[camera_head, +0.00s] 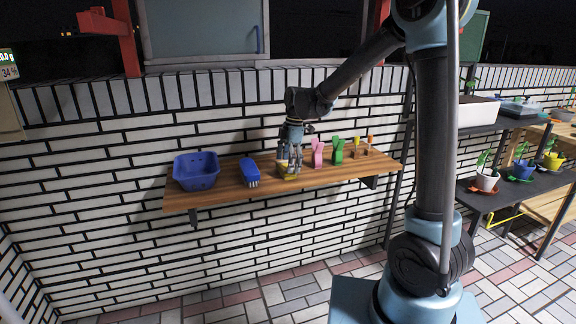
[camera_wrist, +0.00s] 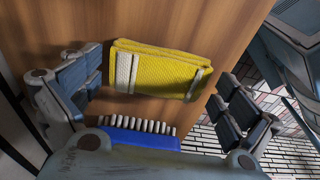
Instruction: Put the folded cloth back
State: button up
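The folded cloth (camera_wrist: 160,68) is yellow with pale bands near its two ends. In the wrist view it appears to lie on the wooden shelf (camera_wrist: 230,25). In the head view only a bit of the cloth (camera_head: 290,177) shows below my gripper (camera_head: 289,163). In the wrist view my gripper (camera_wrist: 158,88) is open, with one finger on each side of the cloth. A small gap seems to show at each end, so I see no grip on it.
A blue basket (camera_head: 197,172) and a blue brush (camera_head: 250,170) with pale bristles stand left of my gripper on the shelf. Pink (camera_head: 318,153) and green (camera_head: 338,151) clips stand to the right. The brick wall is close behind. Plant racks stand at the far right.

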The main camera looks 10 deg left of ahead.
dwell(0.3)
notch_tip(320, 180, up, 12)
jog(key=w+d, duration=0.1)
jog(key=d, duration=0.1)
jog(key=s+d+m+t, duration=0.1)
jog(key=s+d+m, duration=0.15)
jog(key=d, duration=0.45)
jog(key=s+d+m, duration=0.1)
jog(key=d+m, duration=0.3)
jog(key=d, duration=0.3)
jog(key=s+d+f+m+t, duration=0.1)
jog(key=s+d+f+m, duration=0.7)
jog(key=s+d, duration=0.2)
jog(key=s+d+f+m+t+h, duration=0.1)
jog(key=s+d+f+m, duration=0.7)
jog(key=s+d, duration=0.3)
jog(key=d+m, duration=0.1)
jog(key=d, duration=0.2)
jog(key=shift+d, duration=0.2)
jog(key=shift+m, duration=0.25)
